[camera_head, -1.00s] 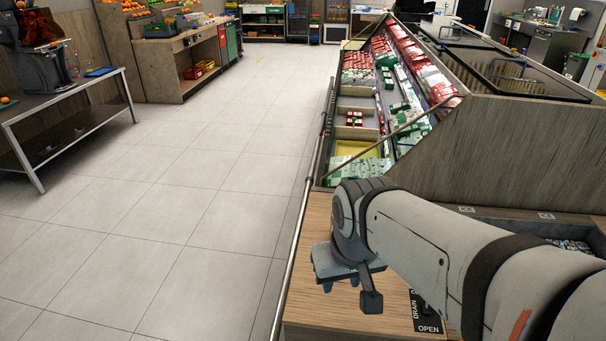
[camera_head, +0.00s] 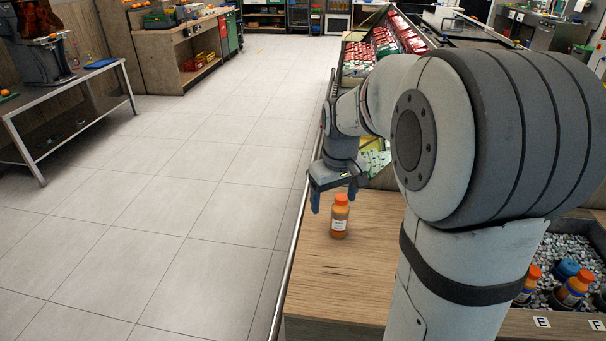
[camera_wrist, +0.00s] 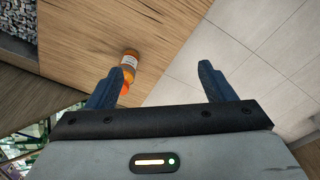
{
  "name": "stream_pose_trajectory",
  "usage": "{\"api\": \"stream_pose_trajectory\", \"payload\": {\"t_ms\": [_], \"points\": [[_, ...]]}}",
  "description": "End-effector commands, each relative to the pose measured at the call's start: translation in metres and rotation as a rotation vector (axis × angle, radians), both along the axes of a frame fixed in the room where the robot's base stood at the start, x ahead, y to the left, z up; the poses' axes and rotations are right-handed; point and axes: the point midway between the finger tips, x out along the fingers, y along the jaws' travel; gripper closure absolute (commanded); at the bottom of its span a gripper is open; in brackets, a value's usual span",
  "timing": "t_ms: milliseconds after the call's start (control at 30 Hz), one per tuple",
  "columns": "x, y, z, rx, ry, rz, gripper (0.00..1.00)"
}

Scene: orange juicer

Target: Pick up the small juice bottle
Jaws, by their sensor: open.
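The small juice bottle (camera_head: 340,217) is orange with an orange cap and a white label. It stands upright on the wooden counter (camera_head: 345,275), near the counter's left edge. It also shows in the wrist view (camera_wrist: 129,66), close to the left finger and partly behind its tip. My gripper (camera_head: 333,202) is open and empty, with its two blue fingers pointing down just behind and above the bottle. In the wrist view my gripper (camera_wrist: 160,80) has its fingers spread wide, with mostly bare counter and floor between them.
More orange-capped bottles (camera_head: 572,287) stand in a bin of ice-like pieces at the right, beside labels E and F. A metal rail (camera_head: 296,230) runs along the counter's left edge. Tiled floor lies open to the left. A refrigerated display (camera_head: 375,45) stands behind.

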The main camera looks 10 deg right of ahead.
Motion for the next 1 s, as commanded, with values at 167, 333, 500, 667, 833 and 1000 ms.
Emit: {"api": "stream_pose_trajectory", "payload": {"t_ms": [167,333,500,667,833,1000], "points": [[0.072,-0.030,-0.037,-0.003,0.054,0.071,0.24],[0.123,-0.057,-0.077,-0.002,0.088,0.136,0.24],[0.149,-0.075,-0.107,0.001,0.109,0.175,0.24],[0.157,-0.081,-0.120,0.002,0.115,0.189,0.24],[0.157,-0.081,-0.139,0.003,0.116,0.190,0.24],[0.157,-0.085,-0.159,0.003,0.117,0.189,0.24]]}}
